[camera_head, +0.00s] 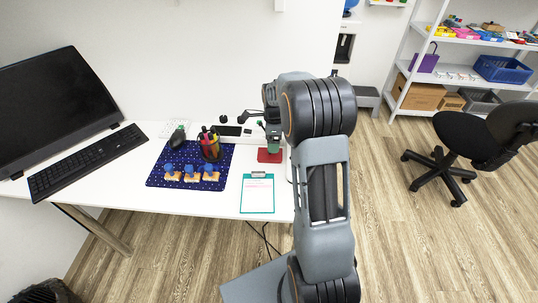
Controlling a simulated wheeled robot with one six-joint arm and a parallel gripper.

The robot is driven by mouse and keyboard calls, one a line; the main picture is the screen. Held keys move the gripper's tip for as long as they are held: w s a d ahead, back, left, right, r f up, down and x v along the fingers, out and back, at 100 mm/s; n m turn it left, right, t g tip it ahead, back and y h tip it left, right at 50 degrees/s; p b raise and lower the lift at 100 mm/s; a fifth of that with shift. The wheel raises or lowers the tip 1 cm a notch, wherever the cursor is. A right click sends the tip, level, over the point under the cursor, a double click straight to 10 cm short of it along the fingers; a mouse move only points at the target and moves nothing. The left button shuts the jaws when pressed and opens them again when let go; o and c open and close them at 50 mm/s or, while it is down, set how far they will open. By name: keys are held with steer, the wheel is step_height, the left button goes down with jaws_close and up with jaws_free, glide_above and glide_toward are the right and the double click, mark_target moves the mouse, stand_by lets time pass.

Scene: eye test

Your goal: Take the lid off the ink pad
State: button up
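A small flat red object (269,156), possibly the ink pad, lies near the right end of the white desk. I cannot make out whether it has a lid on it. My arm reaches over the desk from the right, and my gripper (272,139) points down just above the red object. Its fingers are small, dark and partly merged with a greenish patch there, so I cannot tell whether they are open or touching anything. Three stamps with blue knobs and wooden bases, one of them in the middle (190,177), stand in a row on a dark blue dotted mat (160,183).
A pen cup (211,149) and a dark object (176,138) stand behind the stamps. A teal clipboard (257,198) lies in front of the red object. A keyboard (85,163) and monitor (55,105) fill the left. An office chair (470,140) and shelves stand right.

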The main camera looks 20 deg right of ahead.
mark_target(263, 154)
steer(key=shift+f, duration=2.85)
steer(key=c, duration=0.7)
steer(key=shift+r, duration=0.1)
